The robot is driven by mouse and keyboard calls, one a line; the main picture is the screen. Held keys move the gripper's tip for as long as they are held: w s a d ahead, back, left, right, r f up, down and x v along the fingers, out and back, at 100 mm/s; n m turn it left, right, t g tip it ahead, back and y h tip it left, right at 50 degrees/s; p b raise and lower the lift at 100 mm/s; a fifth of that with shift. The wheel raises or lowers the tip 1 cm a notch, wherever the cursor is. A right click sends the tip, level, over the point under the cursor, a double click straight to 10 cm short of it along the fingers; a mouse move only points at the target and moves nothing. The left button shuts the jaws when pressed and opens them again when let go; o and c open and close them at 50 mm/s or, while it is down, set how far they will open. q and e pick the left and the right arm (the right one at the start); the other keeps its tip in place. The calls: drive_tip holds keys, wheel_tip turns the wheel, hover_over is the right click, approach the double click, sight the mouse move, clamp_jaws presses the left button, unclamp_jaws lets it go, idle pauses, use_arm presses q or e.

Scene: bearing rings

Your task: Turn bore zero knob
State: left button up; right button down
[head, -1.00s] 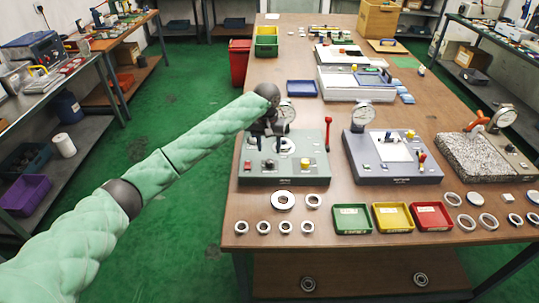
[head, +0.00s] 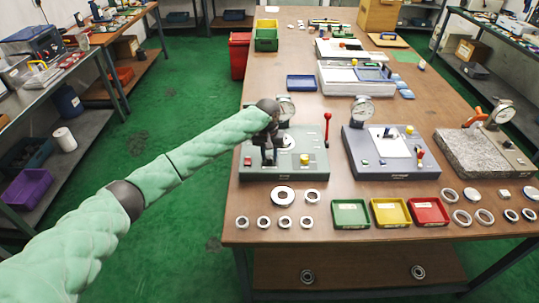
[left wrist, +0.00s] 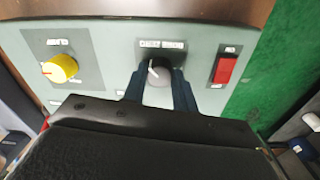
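The bore zero knob (left wrist: 158,73) is a dark grey knob with a white pointer line on the grey-green panel, in the left wrist view. My left gripper (left wrist: 160,80) has a finger on each side of it, close against it, and looks shut on it. In the head view my left gripper (head: 269,160) points down at the front part of the left gauge unit (head: 255,173), and its fingers hide the knob there. My right gripper is not in view.
A yellow knob (left wrist: 60,68) and a red switch (left wrist: 226,68) flank the bore zero knob. A dial gauge (head: 285,107) and a red-topped lever (head: 327,130) stand on the same unit. Metal rings (head: 283,195) and small coloured trays (head: 351,213) lie in front.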

use_arm(q)
drive_tip(key=shift+c, duration=1.4)
drive_tip(key=shift+m+p, duration=0.4)
drive_tip(key=shift+m, duration=0.3)
drive_tip(key=shift+m+p, duration=0.35)
drive_tip(key=shift+m, duration=0.45)
drive_tip(key=m, duration=0.2)
drive_tip(key=shift+m+p, duration=0.35)
drive_tip(key=shift+m, duration=0.05)
drive_tip(key=m, duration=0.2)
drive_tip(key=shift+m, duration=0.3)
drive_tip(key=shift+m+p, duration=0.3)
drive_tip(key=shift+m, duration=1.3)
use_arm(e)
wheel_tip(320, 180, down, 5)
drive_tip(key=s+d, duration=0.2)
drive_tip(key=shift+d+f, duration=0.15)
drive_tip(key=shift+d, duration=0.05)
